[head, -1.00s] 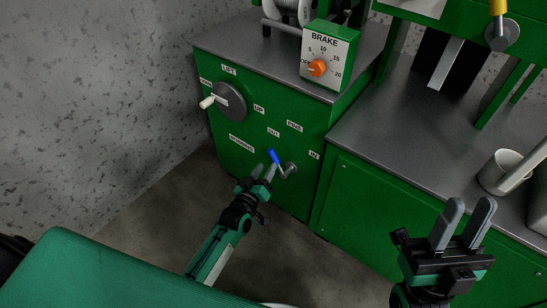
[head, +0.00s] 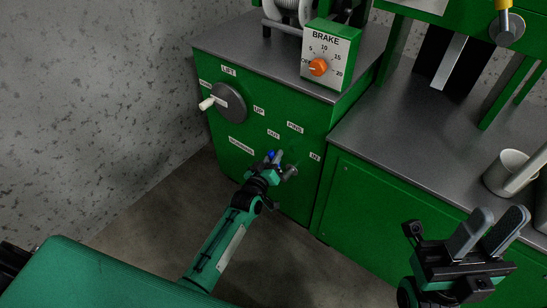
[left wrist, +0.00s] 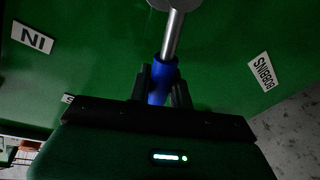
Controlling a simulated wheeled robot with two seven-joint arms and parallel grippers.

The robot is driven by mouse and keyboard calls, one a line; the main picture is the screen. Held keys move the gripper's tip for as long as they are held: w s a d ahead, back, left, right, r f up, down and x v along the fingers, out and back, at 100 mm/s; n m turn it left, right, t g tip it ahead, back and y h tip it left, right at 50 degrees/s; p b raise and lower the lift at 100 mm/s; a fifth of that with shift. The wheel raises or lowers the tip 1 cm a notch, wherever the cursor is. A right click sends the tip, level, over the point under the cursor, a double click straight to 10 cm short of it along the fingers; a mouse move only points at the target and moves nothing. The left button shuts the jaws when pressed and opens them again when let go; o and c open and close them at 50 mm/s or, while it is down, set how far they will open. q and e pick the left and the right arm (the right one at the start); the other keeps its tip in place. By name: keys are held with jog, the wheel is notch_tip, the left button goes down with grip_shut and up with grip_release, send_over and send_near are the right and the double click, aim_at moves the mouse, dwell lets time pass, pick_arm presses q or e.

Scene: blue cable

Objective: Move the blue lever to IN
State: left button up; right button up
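The lever has a blue handle (left wrist: 163,72) on a metal shaft (left wrist: 174,35). In the head view its pivot (head: 291,171) is on the green cabinet front, and the blue end (head: 270,154) points up and left, below the OUT label (head: 273,134). The IN label (head: 315,157) is to the right of the pivot. My left gripper (head: 275,158) is at the lever. In the left wrist view its fingers (left wrist: 161,88) stand either side of the blue handle, seemingly open with a thin gap on the right. My right gripper (head: 498,226) is open and empty, at lower right.
A grey wheel with a white knob (head: 207,103) is on the cabinet's upper left. The BOBBINS label (left wrist: 262,72) shows in the wrist view. A brake box (head: 330,55) with an orange dial stands on top. A white cup (head: 507,170) stands on the right counter.

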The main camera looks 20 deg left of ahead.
pick_arm(q)
grip_shut()
